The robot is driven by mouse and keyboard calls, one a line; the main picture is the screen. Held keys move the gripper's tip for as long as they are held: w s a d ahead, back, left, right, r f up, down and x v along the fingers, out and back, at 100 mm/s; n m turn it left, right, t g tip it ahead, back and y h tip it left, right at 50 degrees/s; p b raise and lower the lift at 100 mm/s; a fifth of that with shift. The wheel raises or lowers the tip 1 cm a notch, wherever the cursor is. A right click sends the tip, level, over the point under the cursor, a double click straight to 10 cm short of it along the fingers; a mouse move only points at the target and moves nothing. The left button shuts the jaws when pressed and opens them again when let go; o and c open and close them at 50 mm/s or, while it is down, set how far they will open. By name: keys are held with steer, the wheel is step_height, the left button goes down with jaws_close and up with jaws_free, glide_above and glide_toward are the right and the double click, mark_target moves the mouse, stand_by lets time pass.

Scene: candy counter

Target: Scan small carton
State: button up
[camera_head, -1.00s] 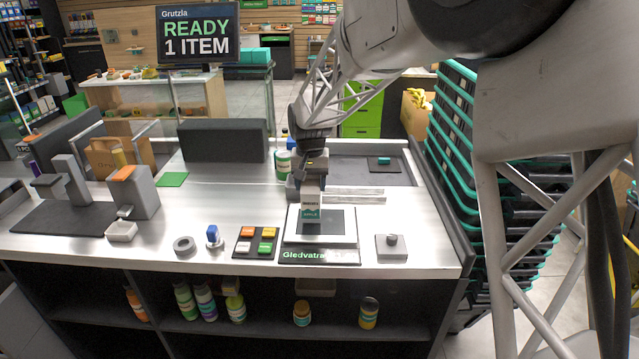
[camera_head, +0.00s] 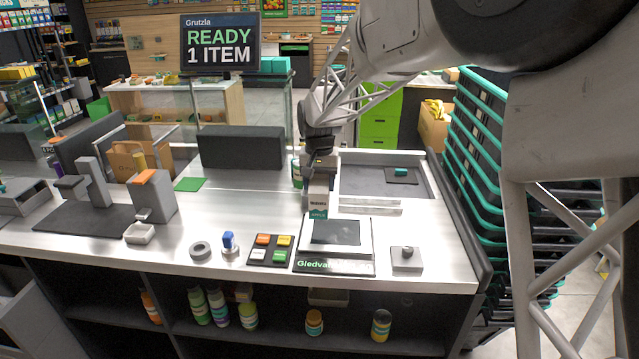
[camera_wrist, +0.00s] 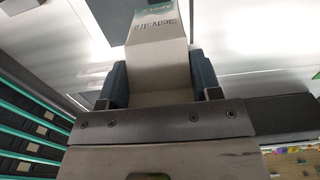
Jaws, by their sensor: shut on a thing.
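A small white carton with a teal lower band (camera_head: 318,206) is held upright, its label facing the head camera. My gripper (camera_head: 319,178) is shut on its upper part. In the wrist view the carton (camera_wrist: 157,48) stands between the two dark finger pads of my gripper (camera_wrist: 159,82). The carton is over the back-left edge of the scanner (camera_head: 362,249), a pale frame with a dark glass plate. Whether it touches the scanner is unclear. The display (camera_head: 220,43) reads "READY 1 ITEM".
A keypad with coloured buttons (camera_head: 270,250), a blue-topped stamp (camera_head: 229,243) and a grey ring (camera_head: 200,250) lie left of the scanner. A knobbed plate (camera_head: 406,258) lies right. A bottle (camera_head: 297,174) stands behind my gripper. Teal-edged stacked baskets (camera_head: 480,190) line the right side.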

steer(key=shift+r, duration=0.1)
steer(key=shift+r, duration=4.95)
steer(key=shift+w, duration=0.1)
